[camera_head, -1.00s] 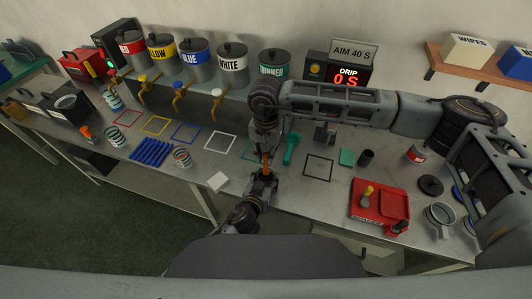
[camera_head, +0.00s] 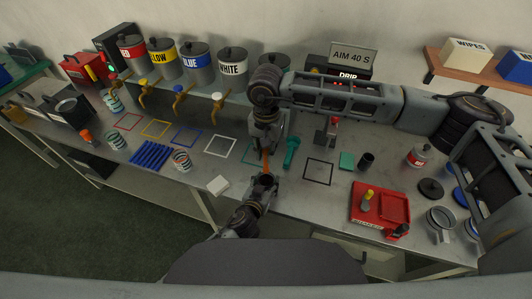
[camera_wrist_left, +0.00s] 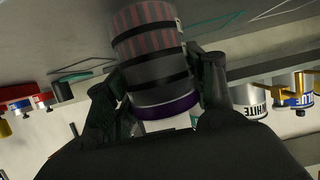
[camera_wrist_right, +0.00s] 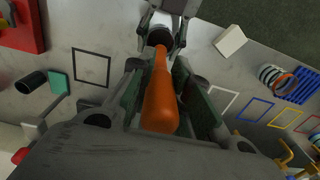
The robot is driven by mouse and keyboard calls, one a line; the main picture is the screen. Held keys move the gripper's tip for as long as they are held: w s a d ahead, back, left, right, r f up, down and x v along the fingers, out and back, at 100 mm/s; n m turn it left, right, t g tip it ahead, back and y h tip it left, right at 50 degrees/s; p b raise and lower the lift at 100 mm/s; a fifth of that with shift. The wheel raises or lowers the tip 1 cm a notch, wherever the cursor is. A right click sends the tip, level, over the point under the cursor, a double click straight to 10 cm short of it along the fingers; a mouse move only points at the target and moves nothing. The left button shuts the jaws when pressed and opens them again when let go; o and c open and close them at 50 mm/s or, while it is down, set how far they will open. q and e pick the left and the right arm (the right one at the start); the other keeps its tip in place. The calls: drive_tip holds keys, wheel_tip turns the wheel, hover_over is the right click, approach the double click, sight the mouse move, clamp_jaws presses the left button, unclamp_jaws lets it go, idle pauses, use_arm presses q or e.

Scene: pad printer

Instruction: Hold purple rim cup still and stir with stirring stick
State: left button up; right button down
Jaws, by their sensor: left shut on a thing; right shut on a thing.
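The purple rim cup (camera_wrist_left: 150,45) has a striped body with dark bands and a purple rim. It sits between the fingers of my left gripper (camera_wrist_left: 162,78), which is shut on it. In the head view my left gripper (camera_head: 263,180) is just below my right gripper (camera_head: 265,142), and the cup is mostly hidden. My right gripper is shut on the orange stirring stick (camera_wrist_right: 160,98), which also shows in the head view (camera_head: 265,160). The stick points down toward the cup's dark opening in the right wrist view. How deep its tip reaches is hidden.
Coloured square outlines lie on the bench, with a blue rack (camera_head: 152,153) and a striped cup (camera_head: 181,161) at left. A white block (camera_head: 218,185) lies near the front edge. A red tray (camera_head: 380,205) is at right. Labelled paint tanks (camera_head: 196,62) stand behind.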

drive_tip(key=shift+r, duration=0.8)
use_arm(q)
drive_tip(key=o, duration=1.2)
drive_tip(key=shift+c, duration=0.2)
drive_tip(key=shift+s, duration=0.15)
drive_tip(key=v, duration=1.1)
drive_tip(key=shift+s+r, duration=0.2)
drive_tip(key=shift+s, duration=0.1)
drive_tip(key=shift+a, duration=0.1)
drive_tip(key=shift+a, duration=0.15)
